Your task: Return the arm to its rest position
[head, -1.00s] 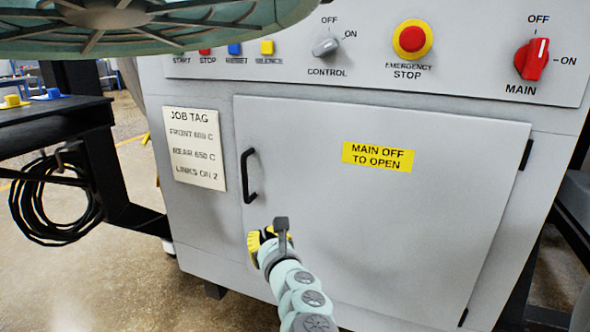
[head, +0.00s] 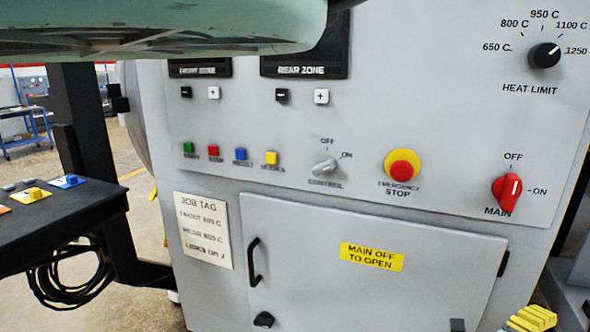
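My gripper (head: 530,318) shows only as a yellow ribbed part at the bottom right edge of the head view. A large pale green part of my own body covers the top left of the view. The grey cabinet door (head: 345,290) looks shut, with a black handle (head: 254,262) on its left and a black knob (head: 263,319) below that.
The panel above the door carries the red main switch (head: 507,192), the emergency stop (head: 402,164), the control knob (head: 324,167) and the heat limit knob (head: 544,56). A dark table (head: 70,215) stands at the left with coiled cable (head: 70,280) beneath. Some floor shows between them.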

